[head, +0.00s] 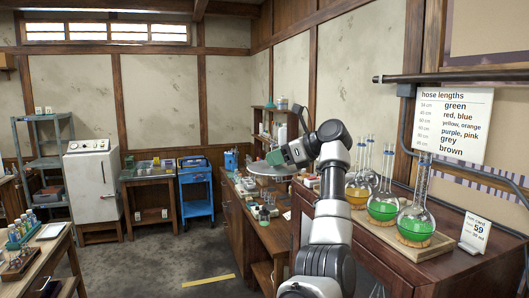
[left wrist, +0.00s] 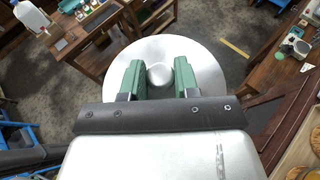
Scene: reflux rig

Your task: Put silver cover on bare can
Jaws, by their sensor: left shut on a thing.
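The silver cover (head: 262,169) is a wide, shallow round lid above the long side counter in the head view. In the left wrist view the silver cover (left wrist: 205,60) shows its top, with a round knob in the middle. My left gripper (head: 276,157) has green fingers. In the left wrist view the gripper (left wrist: 159,75) is shut on the knob and holds the cover in the air, with floor and furniture beyond it. I cannot make out a bare can for certain. My right gripper is not in view.
The side counter (head: 274,236) holds several small jars and boxes below the cover. Round flasks with green liquid (head: 416,222) stand on a cabinet at right, close to my arm. A blue cart (head: 197,192) and a white fridge (head: 93,184) stand farther left. The middle floor is open.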

